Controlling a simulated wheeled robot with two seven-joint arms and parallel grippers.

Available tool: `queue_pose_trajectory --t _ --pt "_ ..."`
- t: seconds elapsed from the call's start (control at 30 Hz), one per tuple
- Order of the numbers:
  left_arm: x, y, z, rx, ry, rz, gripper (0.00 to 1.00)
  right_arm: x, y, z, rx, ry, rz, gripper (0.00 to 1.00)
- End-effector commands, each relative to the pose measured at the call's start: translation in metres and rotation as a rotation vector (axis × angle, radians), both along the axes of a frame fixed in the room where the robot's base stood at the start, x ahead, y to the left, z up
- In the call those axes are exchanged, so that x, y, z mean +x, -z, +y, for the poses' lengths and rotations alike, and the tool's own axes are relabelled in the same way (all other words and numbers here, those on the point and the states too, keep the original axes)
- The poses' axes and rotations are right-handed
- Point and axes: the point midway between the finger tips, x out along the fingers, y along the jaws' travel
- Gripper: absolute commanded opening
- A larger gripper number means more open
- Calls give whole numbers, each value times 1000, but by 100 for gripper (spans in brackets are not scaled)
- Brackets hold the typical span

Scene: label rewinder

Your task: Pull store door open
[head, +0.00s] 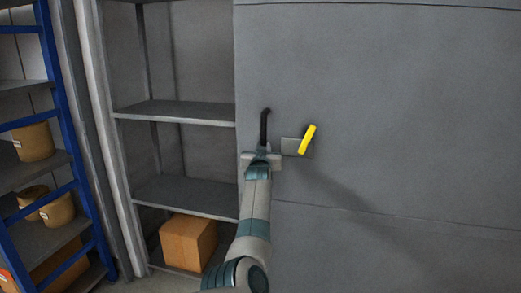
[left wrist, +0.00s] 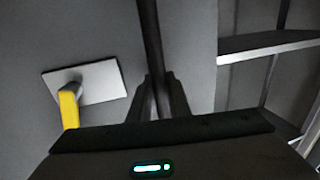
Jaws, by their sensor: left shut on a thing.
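The store door (head: 400,100) is a large flat grey panel filling the right of the head view. Its dark upright bar handle (head: 264,127) is near its left edge. My left gripper (head: 262,151) is shut on the lower part of this handle. In the left wrist view the handle (left wrist: 151,40) runs down between the two dark fingers (left wrist: 160,95). To the right of the handle in the head view, a yellow lever (head: 307,139) sits tilted on a light grey plate (head: 290,146). My right gripper is not in view.
Left of the door edge, grey shelves (head: 175,112) show in an opening, with a cardboard box (head: 188,243) low down. A blue rack (head: 62,100) with brown tubs (head: 33,141) stands at far left. A little floor shows between them.

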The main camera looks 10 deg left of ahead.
Motion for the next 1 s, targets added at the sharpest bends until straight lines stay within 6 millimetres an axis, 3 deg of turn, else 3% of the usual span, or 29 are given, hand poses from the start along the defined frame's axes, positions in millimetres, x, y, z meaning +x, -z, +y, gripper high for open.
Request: queue_pose_trajectory --t 0.17,0.2,0.27,0.67,1.0 --pt "0 1 -4 -1 5 3 0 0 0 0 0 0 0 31" --pt "0 1 -4 -1 5 3 27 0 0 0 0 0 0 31" --pt "0 1 -3 -1 4 2 36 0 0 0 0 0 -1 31" --pt "0 -3 -1 0 2 1 36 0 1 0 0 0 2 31" --pt "1 -40 -4 -1 4 -1 36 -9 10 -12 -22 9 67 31"
